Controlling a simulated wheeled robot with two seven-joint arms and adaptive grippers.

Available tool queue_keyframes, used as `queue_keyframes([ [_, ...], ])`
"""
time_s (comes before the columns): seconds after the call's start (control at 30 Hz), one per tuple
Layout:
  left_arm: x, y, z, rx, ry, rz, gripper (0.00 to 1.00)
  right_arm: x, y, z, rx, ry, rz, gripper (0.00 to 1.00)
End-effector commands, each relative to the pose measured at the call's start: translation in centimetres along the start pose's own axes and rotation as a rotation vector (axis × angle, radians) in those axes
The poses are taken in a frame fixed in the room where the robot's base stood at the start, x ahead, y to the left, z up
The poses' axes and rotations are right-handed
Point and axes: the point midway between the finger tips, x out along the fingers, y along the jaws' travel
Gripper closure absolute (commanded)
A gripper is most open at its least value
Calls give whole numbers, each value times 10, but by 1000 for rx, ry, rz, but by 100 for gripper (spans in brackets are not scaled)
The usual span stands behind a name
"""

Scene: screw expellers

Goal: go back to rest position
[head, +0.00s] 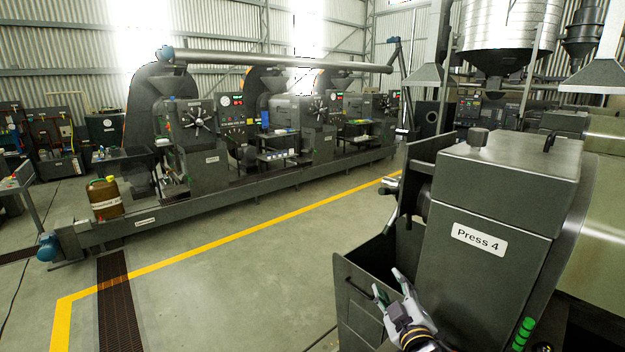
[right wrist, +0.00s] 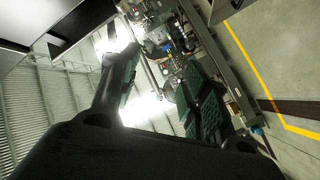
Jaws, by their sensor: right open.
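My right gripper (head: 389,288) is open and empty in the head view. It is in front of the dark grey bin (head: 362,272) on the left side of the press labelled Press 4 (head: 490,190), low in the picture. In the right wrist view, the two fingers of my right gripper (right wrist: 160,90) stand wide apart with green-ridged pads, and nothing is between them. I cannot tell from the head view whether the gripper touches the bin. My left gripper is not in view.
A row of screw presses (head: 200,130) on a long dark base stands across the aisle. A brown canister (head: 104,200) is at its left end. The concrete floor (head: 230,290) with a yellow line is clear. A dark floor grate (head: 118,300) lies at lower left.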

Motion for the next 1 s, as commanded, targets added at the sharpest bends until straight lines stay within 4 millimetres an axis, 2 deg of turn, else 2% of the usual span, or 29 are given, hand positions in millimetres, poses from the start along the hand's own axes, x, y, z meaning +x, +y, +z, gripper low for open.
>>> queue_keyframes([
  [0.1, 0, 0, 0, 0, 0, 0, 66, -14, -16, 33, 84, -127, -54, 54],
  [0.27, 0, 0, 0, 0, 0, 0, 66, -38, -41, 74, 192, -300, -133, 54],
  [0.5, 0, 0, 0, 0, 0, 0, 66, -88, -80, 126, 337, -558, -257, 54],
  [0.7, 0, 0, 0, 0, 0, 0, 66, -139, -112, 157, 439, -764, -366, 54],
  [1.0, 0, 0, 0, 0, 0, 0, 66, -192, -137, 176, 520, -947, -468, 54],
])
